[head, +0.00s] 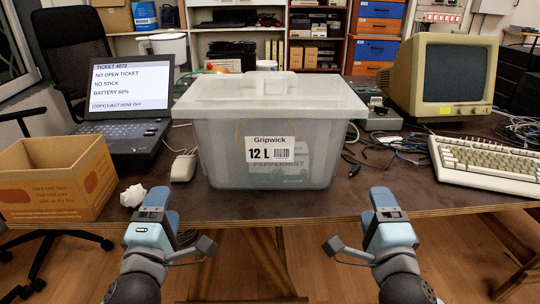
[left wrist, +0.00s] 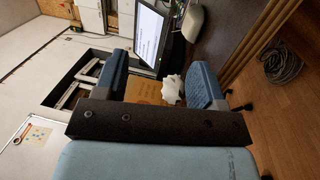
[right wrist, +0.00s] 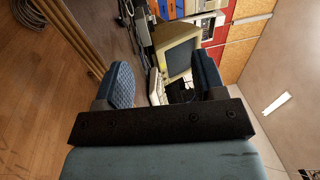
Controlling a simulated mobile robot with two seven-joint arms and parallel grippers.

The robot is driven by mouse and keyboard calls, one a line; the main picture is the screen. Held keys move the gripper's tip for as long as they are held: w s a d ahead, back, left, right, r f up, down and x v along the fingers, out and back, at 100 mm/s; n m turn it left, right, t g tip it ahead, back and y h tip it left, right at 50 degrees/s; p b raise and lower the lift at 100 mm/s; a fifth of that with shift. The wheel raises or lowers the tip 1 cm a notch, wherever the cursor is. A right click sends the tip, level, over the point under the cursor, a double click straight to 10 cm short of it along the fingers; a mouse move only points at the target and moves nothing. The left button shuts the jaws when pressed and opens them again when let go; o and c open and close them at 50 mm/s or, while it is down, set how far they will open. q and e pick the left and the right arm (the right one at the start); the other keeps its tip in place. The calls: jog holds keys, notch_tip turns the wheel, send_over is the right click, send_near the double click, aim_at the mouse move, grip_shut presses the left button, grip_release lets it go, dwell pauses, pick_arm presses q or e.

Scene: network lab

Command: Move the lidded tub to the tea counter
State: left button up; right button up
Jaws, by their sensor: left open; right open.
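The lidded tub (head: 220,150) is a large translucent grey box with a pale lid and top handle. Its label reads "Gripwick 12 L", and something marked "PEPPERMINT" shows faintly inside. It stands upright on the dark table (head: 340,200) near the front edge. My left gripper (head: 157,203) is open and empty, in front of the table edge, left of the tub. It also shows in the left wrist view (left wrist: 165,85). My right gripper (head: 384,203) is open and empty, right of the tub and in front of the edge; it also shows in the right wrist view (right wrist: 165,85). Neither touches the tub. I cannot identify the tea counter.
An open cardboard box (head: 55,190), crumpled paper (head: 133,195), a laptop (head: 125,100) and a mouse (head: 184,166) lie left of the tub. Cables (head: 400,142), an old monitor (head: 445,80) and a keyboard (head: 487,165) lie right. Shelves and an office chair stand behind.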

dwell(0.3)
pick_arm(q)
jog(key=w, duration=0.4)
jog(key=w+r, duration=0.1)
jog(key=w, duration=0.4)
jog(key=w+r, duration=0.1)
jog(key=w, duration=0.4)
jog(key=shift+d, duration=0.15)
pick_arm(e)
jog(key=w, duration=0.4)
jog(key=w+r, duration=0.1)
jog(key=w, duration=0.4)
jog(key=w+r, duration=0.1)
jog(key=w, duration=0.4)
jog(key=shift+a, duration=0.1)
pick_arm(q)
jog(key=shift+s+d, duration=0.1)
jog(key=shift+d, duration=0.55)
pick_arm(e)
jog(key=shift+s+a, duration=0.1)
jog(key=shift+a, duration=0.55)
